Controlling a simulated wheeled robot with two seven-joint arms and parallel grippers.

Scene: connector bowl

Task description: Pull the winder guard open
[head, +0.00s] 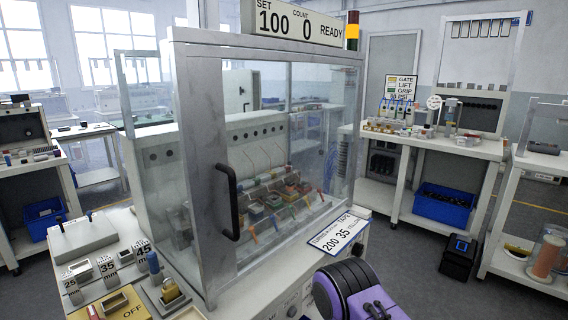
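The winder guard (187,145) is a grey metal frame with clear panels, standing in front of the winder in the middle of the head view. A black vertical bar handle (228,202) is fixed on its left upright. The guard looks closed across the front, though its exact position is hard to tell. Behind the clear panel is the winder (270,200), with a row of small coloured parts. A purple and black part of my arm (345,292) shows at the bottom, right of centre, well apart from the handle. No fingertips of either gripper are in view.
A panel with "25", "35", "45" posts (107,268) and an OFF plate (128,312) stands at the lower left. A "200 35" sign (338,232) sits at the guard's lower right.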

